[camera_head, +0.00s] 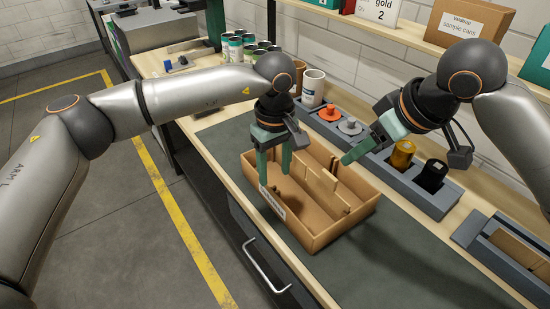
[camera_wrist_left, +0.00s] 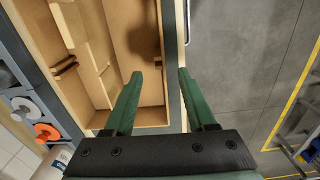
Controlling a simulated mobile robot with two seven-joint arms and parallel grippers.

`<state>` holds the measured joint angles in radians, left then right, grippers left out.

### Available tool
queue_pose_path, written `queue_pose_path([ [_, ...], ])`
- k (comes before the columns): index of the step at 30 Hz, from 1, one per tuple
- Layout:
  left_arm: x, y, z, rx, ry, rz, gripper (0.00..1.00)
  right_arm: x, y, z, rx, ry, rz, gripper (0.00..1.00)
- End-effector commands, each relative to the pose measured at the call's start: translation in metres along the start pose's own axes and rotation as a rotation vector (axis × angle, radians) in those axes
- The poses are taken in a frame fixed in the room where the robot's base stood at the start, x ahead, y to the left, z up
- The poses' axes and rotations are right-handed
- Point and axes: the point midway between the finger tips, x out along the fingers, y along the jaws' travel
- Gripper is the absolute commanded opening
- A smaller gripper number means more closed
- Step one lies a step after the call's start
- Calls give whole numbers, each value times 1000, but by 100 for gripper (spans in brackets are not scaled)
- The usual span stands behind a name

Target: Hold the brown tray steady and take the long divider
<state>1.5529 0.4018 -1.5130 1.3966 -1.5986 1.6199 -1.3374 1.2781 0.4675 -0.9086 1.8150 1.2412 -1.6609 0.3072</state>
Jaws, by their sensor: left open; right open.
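The brown tray (camera_head: 318,236) lies on the dark mat, and it also fills the upper left of the left wrist view (camera_wrist_left: 150,117). The long divider (camera_head: 322,183) runs lengthwise inside it, with smaller slotted pieces beside it; the divider also shows in the left wrist view (camera_wrist_left: 92,52). My left gripper (camera_head: 273,178) is open, pointing down at the tray's near left side. In the left wrist view its fingers (camera_wrist_left: 160,75) lie on either side of the tray's near wall, apart from it. My right gripper (camera_head: 358,150) is open and empty, above the tray's back edge.
Several cans (camera_head: 240,47) stand at the back left. The mat (camera_head: 400,260) is clear at the right.

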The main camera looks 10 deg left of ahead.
Motion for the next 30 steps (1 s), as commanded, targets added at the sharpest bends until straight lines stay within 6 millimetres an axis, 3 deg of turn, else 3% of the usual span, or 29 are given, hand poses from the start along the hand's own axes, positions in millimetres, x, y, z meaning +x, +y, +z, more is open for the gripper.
queue_pose_path([
  [6,46,-1,1,-1,-4,-3,56,0,0,0,0,0,0,50],
  [13,80,0,1,-2,-4,-1,56,0,0,0,0,0,0,50],
  [19,92,0,1,-2,-3,1,56,0,0,0,0,0,0,50],
  [27,94,0,1,-2,-3,1,56,0,0,0,0,0,0,50],
  [30,94,0,1,-2,-3,1,47,0,0,0,0,0,0,50],
])
